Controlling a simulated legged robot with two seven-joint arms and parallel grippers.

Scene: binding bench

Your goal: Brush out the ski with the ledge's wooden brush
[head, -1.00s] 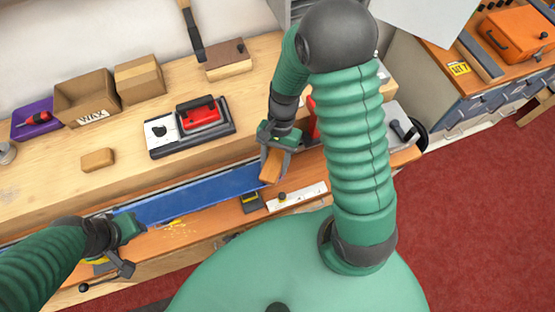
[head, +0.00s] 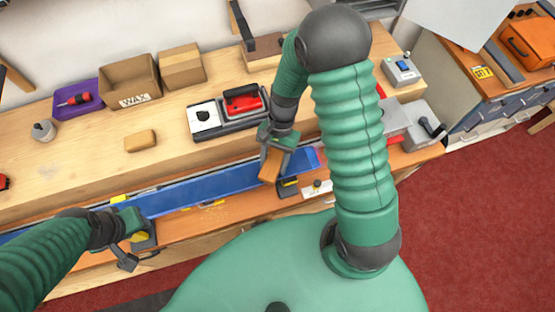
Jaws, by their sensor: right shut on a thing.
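The blue ski (head: 205,187) lies lengthwise along the front of the bench, its right end showing past my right gripper. My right gripper (head: 274,152) is shut on a wooden brush (head: 271,166), a small orange-brown block, held at the ski near its right end. Whether its underside touches the ski is hidden. My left gripper (head: 132,222) is at the ski's front edge further left; its fingers are too unclear to tell if they are open or shut.
On the ledge stand a red iron (head: 243,100) on its base, a tan block (head: 140,140), a wax box (head: 130,85) and a purple tray (head: 78,98). A vise support (head: 288,187) is under the ski near the brush.

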